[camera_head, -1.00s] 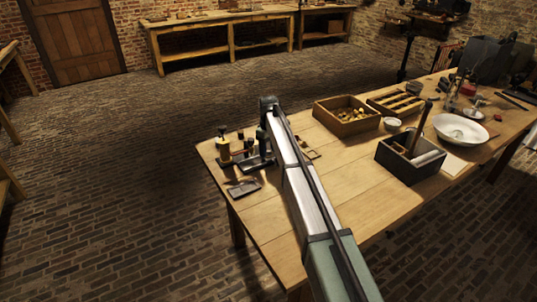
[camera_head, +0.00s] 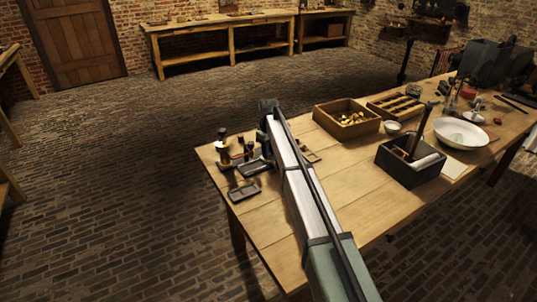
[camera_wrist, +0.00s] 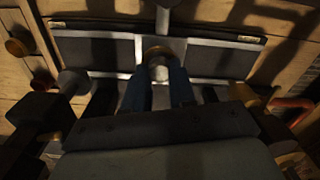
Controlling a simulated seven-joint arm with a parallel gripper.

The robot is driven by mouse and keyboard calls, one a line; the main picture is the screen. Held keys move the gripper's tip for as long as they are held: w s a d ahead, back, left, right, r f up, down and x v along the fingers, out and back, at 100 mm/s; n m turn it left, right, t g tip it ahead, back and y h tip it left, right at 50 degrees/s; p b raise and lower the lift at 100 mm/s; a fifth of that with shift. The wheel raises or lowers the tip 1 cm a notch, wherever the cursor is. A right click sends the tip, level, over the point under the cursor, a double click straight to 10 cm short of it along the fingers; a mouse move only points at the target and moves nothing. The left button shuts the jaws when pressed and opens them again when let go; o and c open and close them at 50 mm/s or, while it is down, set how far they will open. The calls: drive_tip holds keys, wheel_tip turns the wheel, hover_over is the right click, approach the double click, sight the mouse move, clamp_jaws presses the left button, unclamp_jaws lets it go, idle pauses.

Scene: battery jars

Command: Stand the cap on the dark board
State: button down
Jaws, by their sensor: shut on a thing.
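My gripper (camera_wrist: 160,88) shows in the wrist view as two dark blue fingers close together. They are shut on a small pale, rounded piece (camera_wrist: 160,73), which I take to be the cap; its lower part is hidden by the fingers. A brass-coloured round part (camera_wrist: 157,52) shows just beyond the fingertips; I cannot tell whether it belongs to the cap. The dark board (camera_wrist: 100,55), with pale metal strips, spreads beneath and beyond the fingers. I cannot tell whether the held piece touches it. In the head view my arm hides the fingertips.
In the head view, bottles (camera_head: 223,152) and a small dark tray (camera_head: 243,191) stand at the bench's left end. A wooden box of brass pieces (camera_head: 346,122), a dark box (camera_head: 408,166) and a white bowl (camera_head: 460,133) stand to the right.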

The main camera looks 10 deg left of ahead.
wheel_tip(320, 180, up, 9)
drive_tip(key=s+d+m, duration=0.1)
drive_tip(key=d, duration=0.1)
drive_tip(key=s+d+m, duration=0.1)
drive_tip(key=s+d, duration=0.1)
drive_tip(key=s+d+m, duration=0.1)
drive_tip(key=s+d, duration=0.1)
drive_tip(key=shift+s+d+f, duration=0.2)
drive_tip(key=shift+d+f, duration=0.1)
drive_tip(key=shift+d, duration=0.05)
drive_tip(key=s+d+f+m, duration=0.2)
drive_tip(key=s+d+m, duration=0.2)
drive_tip(key=s+d, duration=0.65)
drive_tip(key=s+d+f+m, duration=0.25)
drive_tip(key=s+d, duration=0.45)
drive_tip(key=d, duration=0.7)
drive_tip(key=n, duration=1)
approach(237, 195)
drive_tip(key=shift+m, duration=0.25)
drive_tip(key=shift+w+f, duration=0.1)
drive_tip(key=shift+f, duration=2.95)
drive_tip(key=shift+f, duration=0.15)
